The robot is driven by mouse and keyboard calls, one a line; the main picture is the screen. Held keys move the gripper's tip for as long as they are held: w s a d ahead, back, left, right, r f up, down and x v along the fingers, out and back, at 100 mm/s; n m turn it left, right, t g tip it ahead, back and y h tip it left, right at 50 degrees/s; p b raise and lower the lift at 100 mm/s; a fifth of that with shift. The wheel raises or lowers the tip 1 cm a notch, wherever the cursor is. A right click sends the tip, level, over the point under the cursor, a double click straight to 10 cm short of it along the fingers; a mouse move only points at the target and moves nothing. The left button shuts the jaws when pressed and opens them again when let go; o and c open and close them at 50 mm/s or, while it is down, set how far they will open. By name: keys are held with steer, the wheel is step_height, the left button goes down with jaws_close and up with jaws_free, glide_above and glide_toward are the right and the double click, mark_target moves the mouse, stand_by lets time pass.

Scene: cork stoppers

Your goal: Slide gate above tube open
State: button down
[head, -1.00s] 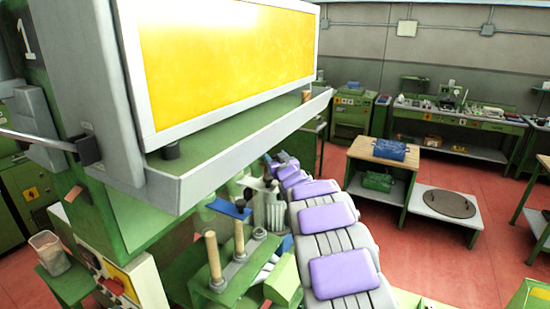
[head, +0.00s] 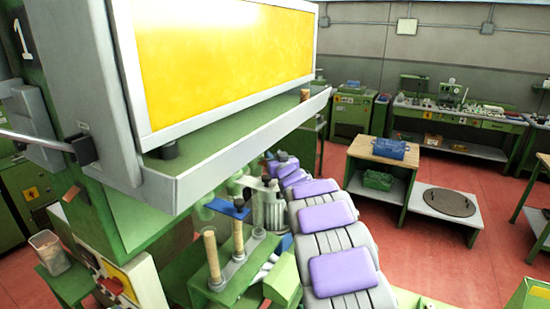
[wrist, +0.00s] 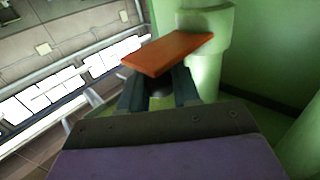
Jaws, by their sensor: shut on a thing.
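In the wrist view, my gripper (wrist: 158,92) is shut on a flat orange plate (wrist: 168,53), the gate. The plate's far end meets a green round fitting (wrist: 206,22) on a green column. Whether the plate is inside the fitting or only touching it, I cannot tell. In the head view, a blue plate (head: 226,208) sticks out from a green fitting above the tubes. Two upright cork-coloured columns (head: 211,252) stand in grey sockets below it. My gripper and the orange plate cannot be made out in the head view, where the machine and my arm cover that area.
The large machine's yellow panel (head: 228,62) and grey ledge (head: 240,150) overhang the tubes. Green machine walls stand close at the right in the wrist view.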

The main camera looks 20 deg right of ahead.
steer(key=shift+d, duration=0.1)
steer(key=s+d+p, duration=0.1)
steer(key=s, duration=0.1)
steer(key=s+d, duration=0.1)
steer(key=d, duration=0.1)
steer(key=shift+s+f+p, duration=0.1)
steer(key=shift+s+p, duration=0.25)
steer(key=shift+a, duration=0.1)
steer(key=c, duration=1.1)
jaws_free()
steer(key=shift+c, duration=0.2)
steer(key=shift+o, duration=1.3)
steer(key=shift+s, duration=0.25)
steer(key=shift+w+d, duration=0.15)
steer(key=shift+d, duration=0.05)
